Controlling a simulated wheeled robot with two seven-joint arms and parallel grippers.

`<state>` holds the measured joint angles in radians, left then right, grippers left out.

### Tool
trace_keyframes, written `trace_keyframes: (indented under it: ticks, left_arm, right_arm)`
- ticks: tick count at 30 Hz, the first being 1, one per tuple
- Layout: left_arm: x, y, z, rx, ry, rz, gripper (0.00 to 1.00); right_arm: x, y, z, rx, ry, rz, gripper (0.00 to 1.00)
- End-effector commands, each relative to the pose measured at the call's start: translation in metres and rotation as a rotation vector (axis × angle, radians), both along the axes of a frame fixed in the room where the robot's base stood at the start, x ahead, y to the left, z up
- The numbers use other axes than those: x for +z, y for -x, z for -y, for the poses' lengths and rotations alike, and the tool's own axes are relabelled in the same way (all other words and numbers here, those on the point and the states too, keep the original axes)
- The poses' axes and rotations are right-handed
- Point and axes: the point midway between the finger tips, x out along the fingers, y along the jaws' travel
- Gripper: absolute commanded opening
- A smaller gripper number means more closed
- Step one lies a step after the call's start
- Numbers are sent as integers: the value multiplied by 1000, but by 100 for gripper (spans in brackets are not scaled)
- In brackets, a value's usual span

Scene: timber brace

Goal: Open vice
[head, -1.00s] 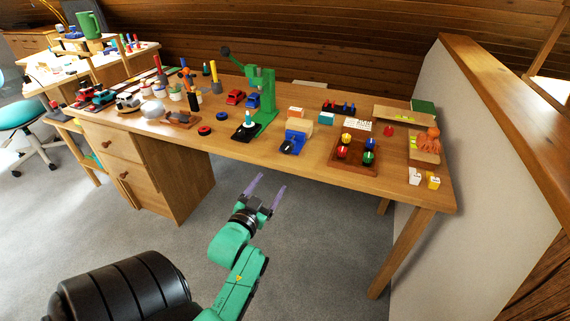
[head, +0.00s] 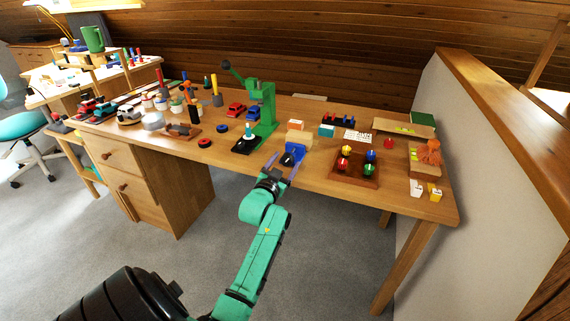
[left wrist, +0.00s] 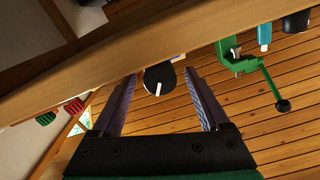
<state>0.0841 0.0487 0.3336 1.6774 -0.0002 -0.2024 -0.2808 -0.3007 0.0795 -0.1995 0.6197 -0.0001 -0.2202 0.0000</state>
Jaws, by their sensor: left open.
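The blue vice (head: 292,152) sits at the front edge of the wooden table, with a tan wooden block (head: 298,137) at its back. My left gripper (head: 284,163) is open, its two pale purple fingers pointing at the vice's front from the near side. In the left wrist view nothing is between the fingers (left wrist: 160,82) but a dark rounded piece with a white bar (left wrist: 158,80) shows just beyond, at the table edge. It looks like the front of the vice. Contact cannot be told. My right gripper is not in view.
A green press (head: 262,108) with a lever stands left of the vice; it also shows in the left wrist view (left wrist: 236,60). A brown tray (head: 354,178) with several coloured pieces lies to the right. The table edge (left wrist: 120,65) runs close to my fingers.

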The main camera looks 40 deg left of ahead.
Motion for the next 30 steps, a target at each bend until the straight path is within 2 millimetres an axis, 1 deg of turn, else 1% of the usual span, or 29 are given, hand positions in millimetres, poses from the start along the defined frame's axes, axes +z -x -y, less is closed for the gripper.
trace_keyframes:
  ticks: [2,3,5,6,8,9,11,13,15,18,21,28,29,30]
  left_arm:
    - [0,0,0,0,0,0,78]
    - [0,0,0,0,0,0,63]
    - [0,0,0,0,0,0,40]
    - [0,0,0,0,0,0,25]
    - [0,0,0,0,0,0,2]
    - [0,0,0,0,0,0,0]
    - [1,0,0,0,7,2,0]
    - [4,0,0,0,52,16,0]
    - [8,0,0,0,139,46,0]
    - [6,0,0,0,271,91,0]
    - [2,1,0,0,332,116,0]
    - [0,0,0,0,334,119,0]
    - [0,0,0,0,334,119,60]
    - [0,0,0,0,334,119,75]
  right_arm:
    - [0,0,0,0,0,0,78]
    - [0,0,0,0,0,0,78]
    - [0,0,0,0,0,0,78]
    - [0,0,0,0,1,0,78]
    - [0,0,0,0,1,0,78]
    - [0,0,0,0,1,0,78]
    - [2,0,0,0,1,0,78]
    - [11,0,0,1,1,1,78]
    - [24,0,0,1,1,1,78]
    - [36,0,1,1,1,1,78]
    - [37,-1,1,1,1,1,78]
    - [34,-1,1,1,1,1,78]
    - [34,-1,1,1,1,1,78]
    - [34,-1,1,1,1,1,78]
